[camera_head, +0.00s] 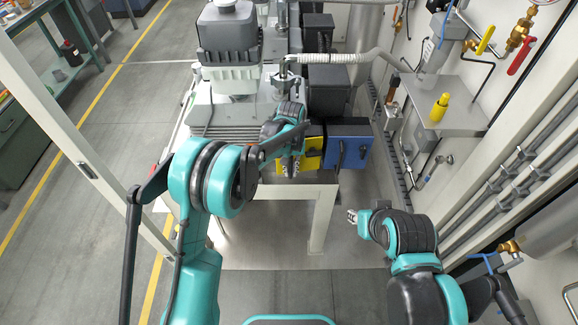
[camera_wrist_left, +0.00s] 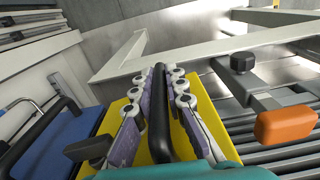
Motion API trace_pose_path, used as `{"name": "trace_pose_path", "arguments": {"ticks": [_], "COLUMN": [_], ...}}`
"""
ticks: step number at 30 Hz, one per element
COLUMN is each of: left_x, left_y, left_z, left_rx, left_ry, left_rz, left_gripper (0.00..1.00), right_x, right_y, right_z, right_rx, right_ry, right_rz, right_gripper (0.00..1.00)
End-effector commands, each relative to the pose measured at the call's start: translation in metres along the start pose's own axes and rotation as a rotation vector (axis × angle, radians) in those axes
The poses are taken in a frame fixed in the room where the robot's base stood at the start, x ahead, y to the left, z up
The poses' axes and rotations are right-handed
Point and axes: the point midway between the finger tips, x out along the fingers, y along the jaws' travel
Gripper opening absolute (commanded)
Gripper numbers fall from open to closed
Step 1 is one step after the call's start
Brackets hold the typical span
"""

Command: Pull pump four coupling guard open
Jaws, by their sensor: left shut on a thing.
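The yellow coupling guard (camera_head: 313,153) is at the front end of the pump frame, partly hidden by my left arm in the head view. In the left wrist view the yellow guard (camera_wrist_left: 163,143) fills the middle and carries a long black bar handle (camera_wrist_left: 158,118). My left gripper (camera_head: 290,165) is at the guard. In the left wrist view its fingers (camera_wrist_left: 158,82) lie on both sides of the handle, shut on it. My right gripper (camera_head: 353,216) hangs low at right, away from the guard; its finger gap is too small to read.
A blue guard (camera_head: 347,145) with a black handle is right beside the yellow one. A white frame leg (camera_head: 322,217) stands below. An orange-ended lever (camera_wrist_left: 285,124) is close to the right of the left gripper. A wall shelf with a yellow bottle (camera_head: 440,107) is at right. The front floor is clear.

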Motion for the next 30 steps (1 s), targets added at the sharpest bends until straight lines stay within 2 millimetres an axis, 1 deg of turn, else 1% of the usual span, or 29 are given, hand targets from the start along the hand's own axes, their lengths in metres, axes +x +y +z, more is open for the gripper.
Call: {"name": "trace_pose_path", "arguments": {"ticks": [6, 15, 24, 30], "left_x": [0.001, 0.0, 0.0, 0.0], "left_y": [0.014, 0.04, 0.072, 0.094], "left_z": [0.021, 0.043, 0.058, 0.062], "left_rx": [-0.19, -0.475, -0.759, -0.949], "left_ry": [0.0, 0.001, 0.001, 0.002], "left_rz": [0.0, 0.0, 0.0, 0.0], "left_gripper": [0.0, 0.0, 0.0, 0.0], "right_x": [0.003, 0.006, 0.007, 0.008], "right_y": [0.0, 0.0, 0.0, 0.0], "right_z": [0.002, 0.004, 0.005, 0.006], "right_rx": [0.0, 0.0, 0.0, 0.0], "right_ry": [0.0, 0.0, 0.0, 0.0], "right_rz": [0.0, 0.0, 0.0, 0.0], "right_gripper": [0.32, 0.32, 0.32, 0.32]}}
